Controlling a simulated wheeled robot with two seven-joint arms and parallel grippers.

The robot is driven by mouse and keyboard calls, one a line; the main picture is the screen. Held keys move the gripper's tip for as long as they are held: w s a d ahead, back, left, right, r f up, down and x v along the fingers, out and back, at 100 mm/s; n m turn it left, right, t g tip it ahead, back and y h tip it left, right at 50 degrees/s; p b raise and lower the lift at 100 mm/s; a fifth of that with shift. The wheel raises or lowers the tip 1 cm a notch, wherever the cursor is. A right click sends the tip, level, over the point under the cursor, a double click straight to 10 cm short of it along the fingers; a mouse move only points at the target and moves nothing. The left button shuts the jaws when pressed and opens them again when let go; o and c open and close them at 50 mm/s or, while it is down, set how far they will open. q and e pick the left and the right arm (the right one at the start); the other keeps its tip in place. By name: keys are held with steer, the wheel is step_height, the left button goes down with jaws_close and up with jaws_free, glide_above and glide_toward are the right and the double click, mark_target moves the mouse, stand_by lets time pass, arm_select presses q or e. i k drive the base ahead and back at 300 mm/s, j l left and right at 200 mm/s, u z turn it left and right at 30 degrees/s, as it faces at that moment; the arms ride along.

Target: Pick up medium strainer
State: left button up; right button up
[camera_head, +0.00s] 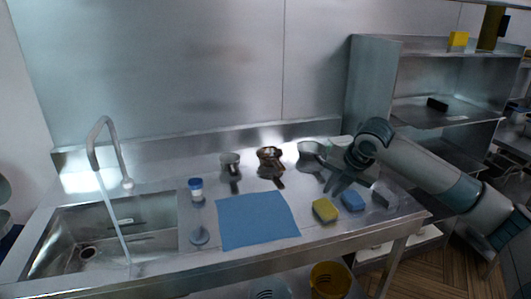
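Three small metal vessels with handles stand in a row at the back of the steel counter: a left one (230,160), a darker, coppery middle one (269,157) and a right one (309,150). They look like strainers or small pans; I cannot tell for certain which is the medium strainer. My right gripper (346,186) reaches in from the right, over the counter just right of the right vessel. Its dark fingers point down and look spread, with nothing seen between them. My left gripper is not in view.
A blue cloth (257,220) lies mid-counter. A yellow-green sponge (325,210) and a blue sponge (352,201) lie near the front edge. A blue-and-white container (196,188) stands beside the sink (110,232) and its tall faucet (93,150). Shelving (372,85) rises at right.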

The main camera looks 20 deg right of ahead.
mark_target(269, 157)
steer(key=i, duration=1.25)
